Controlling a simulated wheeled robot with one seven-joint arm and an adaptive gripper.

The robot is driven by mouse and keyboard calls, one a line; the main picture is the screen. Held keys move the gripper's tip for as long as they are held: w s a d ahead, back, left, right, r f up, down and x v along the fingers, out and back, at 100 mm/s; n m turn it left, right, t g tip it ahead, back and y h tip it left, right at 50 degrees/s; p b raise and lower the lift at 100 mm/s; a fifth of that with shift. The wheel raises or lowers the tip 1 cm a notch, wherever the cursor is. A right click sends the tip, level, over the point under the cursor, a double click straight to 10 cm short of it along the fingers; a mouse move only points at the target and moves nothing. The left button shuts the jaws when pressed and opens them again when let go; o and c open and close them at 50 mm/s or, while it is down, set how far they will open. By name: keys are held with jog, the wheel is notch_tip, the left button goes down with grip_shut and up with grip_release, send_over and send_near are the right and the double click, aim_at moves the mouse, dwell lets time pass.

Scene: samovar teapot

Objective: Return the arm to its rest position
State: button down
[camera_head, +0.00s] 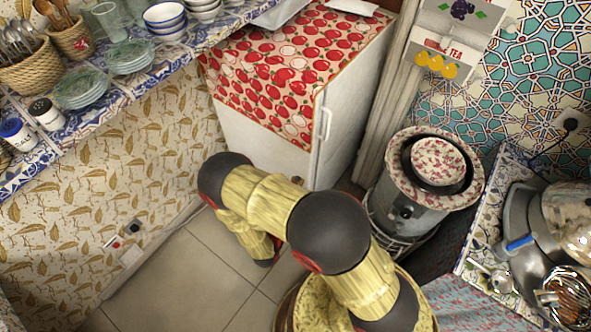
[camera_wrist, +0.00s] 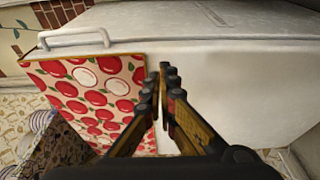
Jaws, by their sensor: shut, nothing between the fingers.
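My gripper (camera_wrist: 163,76) shows in the wrist view, its two dark-tipped, gold-coloured fingers brought together with nothing between them. Behind the fingers is the white fridge (camera_wrist: 245,85) with its red apple-print cover (camera_wrist: 85,95). I cannot tell whether the fingertips touch it. In the head view my arm, with yellow segments and black joints, is bent over the floor in front of the fridge (camera_head: 265,145). The gripper itself is hidden or too unclear in that view.
Shelves (camera_head: 120,90) with plates, bowls and baskets run along the left wall. A round metal stove (camera_head: 400,205) with a patterned bowl (camera_head: 437,160) stands right of the fridge. A tiled counter (camera_head: 485,245) with a samovar (camera_head: 570,220) is at far right. Floor (camera_head: 190,270) is clear at lower left.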

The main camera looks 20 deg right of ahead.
jog(key=shift+s+a, duration=0.15)
jog(key=shift+s, duration=0.55)
jog(key=shift+s+a, duration=0.15)
jog(key=shift+s, duration=0.5)
